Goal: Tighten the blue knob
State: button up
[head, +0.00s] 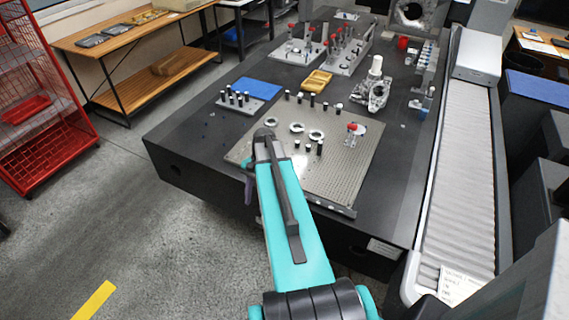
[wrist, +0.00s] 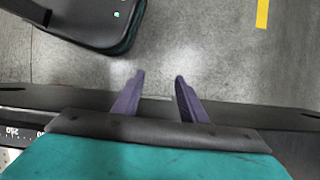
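I cannot make out a clear blue knob in either view. Small bluish parts (head: 428,92) show on the fixtures along the right side of the black table, too small to identify. My gripper shows in the wrist view (wrist: 155,90) with its two purple fingers apart and nothing between them. In the head view only a bit of a purple finger (head: 248,188) shows, beside the front left edge of the perforated plate (head: 345,175). My arm hides part of that plate.
The black table (head: 190,140) carries black posts, metal rings (head: 297,128), a red-topped clamp (head: 352,128), a blue mat (head: 257,88), a yellow tray (head: 317,80) and a grey casting (head: 370,92). A ribbed grey cover (head: 465,170) runs along the right.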

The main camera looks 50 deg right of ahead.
jog(key=d+r+m, duration=0.1)
jog(key=d+r, duration=0.2)
jog(key=d+r+m+t+p, duration=0.1)
jog(key=d+r, duration=0.2)
jog(key=r, duration=0.1)
jog(key=s+d+r+m+p, duration=0.1)
jog(key=d+r, duration=0.2)
jog(key=r, duration=0.1)
jog(key=shift+d, duration=0.2)
jog(key=s+d+r+m+t+p, duration=0.1)
jog(key=s+d+r+m+p, duration=0.1)
jog(key=d+r, duration=0.6)
notch_tip(320, 180, up, 3)
jog(key=shift+s+f+m+t, duration=0.2)
jog(key=shift+s+m+t, duration=0.1)
jog(key=shift+s+m, duration=0.6)
jog(key=shift+p+x, duration=2.1)
jog(key=shift+x, duration=4.8)
jog(key=shift+c, duration=0.5)
grip_shut()
